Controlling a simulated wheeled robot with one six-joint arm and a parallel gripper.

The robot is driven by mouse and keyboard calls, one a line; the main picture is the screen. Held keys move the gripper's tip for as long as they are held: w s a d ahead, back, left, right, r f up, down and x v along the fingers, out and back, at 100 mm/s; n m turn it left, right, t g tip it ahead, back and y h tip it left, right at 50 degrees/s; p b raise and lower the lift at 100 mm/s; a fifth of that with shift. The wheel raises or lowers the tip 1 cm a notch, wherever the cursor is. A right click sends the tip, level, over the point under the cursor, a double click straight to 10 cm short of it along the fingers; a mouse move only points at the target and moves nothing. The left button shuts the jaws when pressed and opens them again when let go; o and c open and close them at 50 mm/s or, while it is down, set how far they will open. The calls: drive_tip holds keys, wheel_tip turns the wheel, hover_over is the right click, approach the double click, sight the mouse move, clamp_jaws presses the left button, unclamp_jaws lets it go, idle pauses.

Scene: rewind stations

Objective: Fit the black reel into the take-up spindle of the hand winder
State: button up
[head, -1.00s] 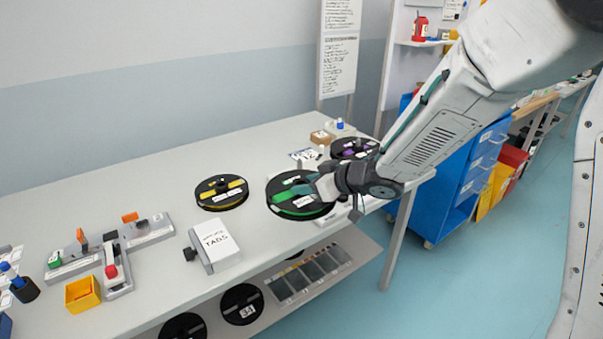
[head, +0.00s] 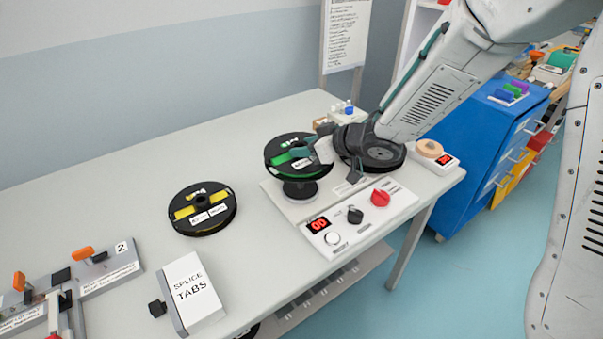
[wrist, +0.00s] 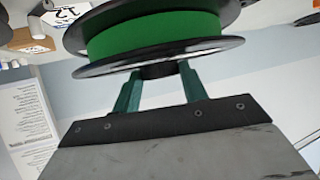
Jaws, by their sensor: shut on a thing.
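A black reel (head: 291,171) with a green winding hangs near level, its label on top. It also shows in the wrist view (wrist: 150,38), from below, with its green winding between dark flanges. My gripper (head: 312,153) is shut on the reel's small black hub, which shows between its teal fingers in the wrist view (wrist: 160,82). The reel is right above a dark round spindle (head: 300,190) on the hand winder (head: 322,217), a pale plate with a control panel. I cannot tell whether reel and spindle touch.
A yellow-marked black reel (head: 203,209) lies left of the winder. A splice tabs box (head: 193,292) stands in front of it. A dark round shape (head: 378,163) is partly hidden by my arm. The back left table is clear.

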wheel_tip(320, 180, down, 5)
drive_tip(key=shift+w+d+f, duration=0.1)
drive_tip(key=shift+f, duration=1.9)
drive_tip(key=shift+f, duration=0.15)
drive_tip(key=o, duration=1.2)
drive_tip(key=shift+c, duration=0.2)
drive_tip(key=shift+d+r, duration=0.15)
drive_tip(key=shift+r, duration=0.1)
drive_tip(key=v, duration=1.2)
